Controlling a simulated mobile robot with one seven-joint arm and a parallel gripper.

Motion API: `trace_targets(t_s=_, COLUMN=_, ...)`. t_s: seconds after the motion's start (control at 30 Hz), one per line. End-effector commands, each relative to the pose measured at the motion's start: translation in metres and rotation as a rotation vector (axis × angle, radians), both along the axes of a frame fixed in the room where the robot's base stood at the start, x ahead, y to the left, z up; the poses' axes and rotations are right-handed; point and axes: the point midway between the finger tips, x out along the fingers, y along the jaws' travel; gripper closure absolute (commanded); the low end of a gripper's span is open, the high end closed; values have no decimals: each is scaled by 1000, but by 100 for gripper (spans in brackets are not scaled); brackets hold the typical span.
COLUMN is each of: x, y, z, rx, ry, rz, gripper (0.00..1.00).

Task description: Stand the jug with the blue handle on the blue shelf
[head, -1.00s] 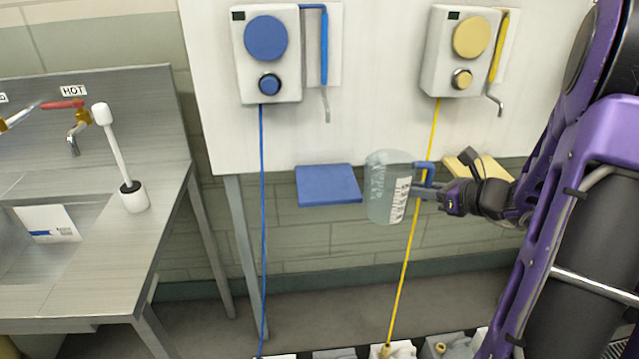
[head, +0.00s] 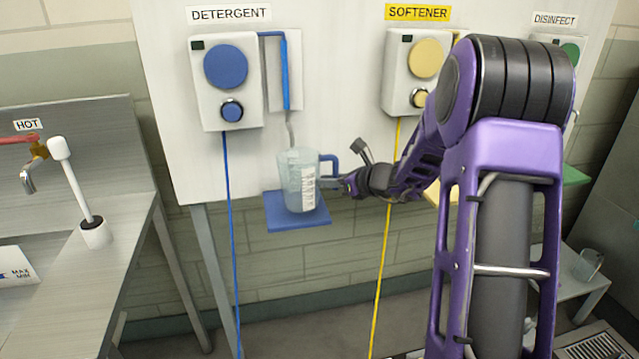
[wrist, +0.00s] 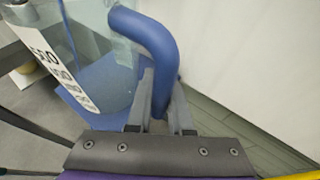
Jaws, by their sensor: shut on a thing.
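The clear jug (head: 299,180) with a white scale strip and a blue handle (head: 328,166) is upright in the head view. It appears over the blue shelf (head: 290,222), below the spout of the detergent dispenser. Whether its base touches the shelf is hard to tell. My gripper (head: 334,184) is to the right of the jug, shut on the blue handle. In the wrist view the fingers (wrist: 160,98) close around the lower part of the handle (wrist: 150,40); the blue shelf (wrist: 100,78) shows beneath the jug.
The detergent dispenser (head: 228,82) with its blue tube hangs above the shelf. The softener dispenser (head: 408,75) is to its right. A sink counter (head: 110,250) with a hot tap is at left. Another clear jug (head: 588,265) stands on a side table at right.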

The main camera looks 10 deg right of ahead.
Motion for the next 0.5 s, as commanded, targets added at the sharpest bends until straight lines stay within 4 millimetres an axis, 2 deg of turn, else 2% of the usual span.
trace_targets(t_s=0.13, x=21, y=16, z=-3, rx=2, ry=0, rz=3, gripper=100)
trace_targets(t_s=0.2, x=19, y=13, z=-15, rx=2, ry=3, rz=1, gripper=100)
trace_targets(t_s=0.5, x=19, y=13, z=-16, rx=1, ry=-1, rz=1, gripper=100)
